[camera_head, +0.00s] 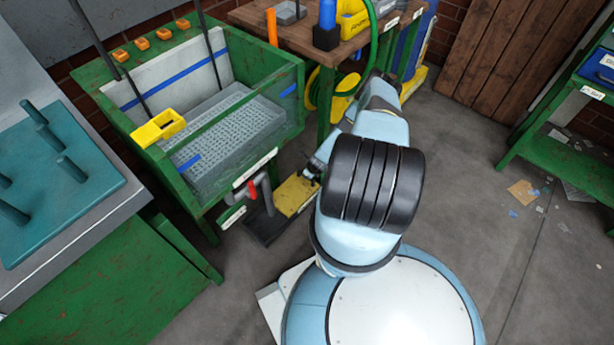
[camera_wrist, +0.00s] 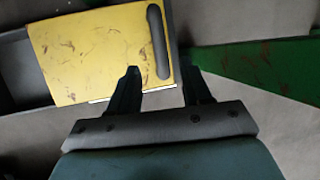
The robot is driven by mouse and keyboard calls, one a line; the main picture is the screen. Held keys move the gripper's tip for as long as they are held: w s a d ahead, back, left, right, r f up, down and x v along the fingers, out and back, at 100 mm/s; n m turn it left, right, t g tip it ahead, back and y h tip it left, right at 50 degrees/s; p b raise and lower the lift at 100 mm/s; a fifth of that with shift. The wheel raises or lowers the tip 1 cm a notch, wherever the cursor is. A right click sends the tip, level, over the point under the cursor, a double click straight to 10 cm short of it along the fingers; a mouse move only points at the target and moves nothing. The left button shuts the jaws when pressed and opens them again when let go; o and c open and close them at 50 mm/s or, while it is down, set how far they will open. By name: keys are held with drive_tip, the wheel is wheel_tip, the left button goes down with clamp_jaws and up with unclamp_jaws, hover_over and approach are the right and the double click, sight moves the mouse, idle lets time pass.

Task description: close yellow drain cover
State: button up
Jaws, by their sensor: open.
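The yellow drain cover (camera_head: 294,194) is a flat, scuffed plate low at the floor, beside the green wash tank. In the wrist view the cover (camera_wrist: 95,55) has a dark, rounded bar or slot (camera_wrist: 157,42) along its right edge. A dark, open drain trough (camera_head: 262,226) shows on the near-left side of the cover; the trough (camera_wrist: 20,72) lies left of it in the wrist view. My gripper (camera_wrist: 160,78) is open and empty, its fingertips near the lower end of the bar, one on each side. In the head view my gripper (camera_head: 311,172) is partly hidden by my arm.
The green tank (camera_head: 290,105) and its grey pipe with a red part (camera_head: 252,190) stand left of the cover. A green beam (camera_wrist: 260,70) runs close to my right finger in the wrist view. A wooden workbench (camera_head: 290,35) stands behind. Concrete floor (camera_head: 470,230) is open to the right.

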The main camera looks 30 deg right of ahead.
drive_tip(key=shift+x, duration=3.4)
clamp_jaws()
drive_tip(key=shift+s, duration=0.1)
